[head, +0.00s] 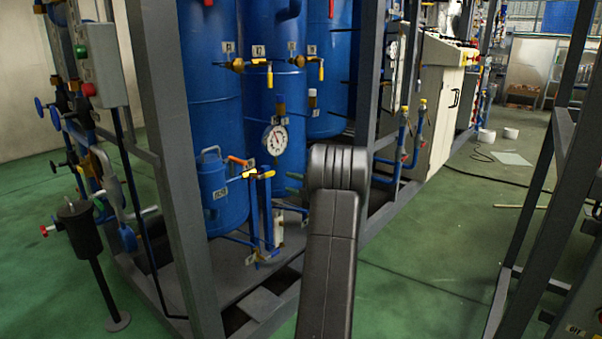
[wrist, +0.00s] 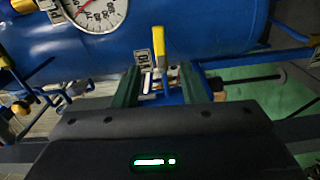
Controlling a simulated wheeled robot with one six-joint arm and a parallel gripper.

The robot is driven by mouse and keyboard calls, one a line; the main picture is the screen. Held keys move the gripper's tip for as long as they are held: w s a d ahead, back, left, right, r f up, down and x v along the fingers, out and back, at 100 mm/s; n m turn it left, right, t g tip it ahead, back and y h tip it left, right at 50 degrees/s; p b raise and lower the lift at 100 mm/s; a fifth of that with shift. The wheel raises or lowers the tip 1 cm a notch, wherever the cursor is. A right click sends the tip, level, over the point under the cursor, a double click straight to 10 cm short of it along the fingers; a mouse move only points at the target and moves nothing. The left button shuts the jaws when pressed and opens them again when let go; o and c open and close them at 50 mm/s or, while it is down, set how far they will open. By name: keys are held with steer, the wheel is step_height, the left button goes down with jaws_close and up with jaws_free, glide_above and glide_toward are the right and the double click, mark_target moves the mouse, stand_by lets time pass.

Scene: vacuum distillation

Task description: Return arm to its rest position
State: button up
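My gripper (wrist: 161,78) shows in the wrist view as two dark green fingers standing apart, with nothing held between them. A yellow valve handle (wrist: 159,44) shows just beyond and between the fingertips; I cannot tell the exact gap. In the head view my dark arm (head: 330,240) rises from the bottom centre to a bent joint. Beyond that joint, most of the gripper is hidden. A yellow-handled valve (head: 258,174) on blue piping is left of the joint, by the small blue vessel (head: 220,195).
Tall blue tanks (head: 270,100) stand inside a grey steel frame (head: 168,170). Another frame post (head: 545,200) is at right. Green floor (head: 420,270) between is clear.

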mark_target(264, 176)
steer(key=b+x, duration=0.2)
steer(key=x, duration=1.1)
steer(key=shift+w+b, duration=0.1)
steer(key=shift+b, duration=0.3)
steer(key=p+v, duration=0.3)
steer(key=v, duration=1.1)
steer(key=b+x, duration=0.3)
steer(key=x, duration=1.1)
steer(key=shift+a, duration=0.15)
steer(key=shift+f+m+p, duration=0.2)
steer(key=shift+m+p, duration=0.3)
steer(key=shift+m, duration=0.4)
steer(key=shift+f+m, duration=0.3)
steer(key=shift+m, duration=0.1)
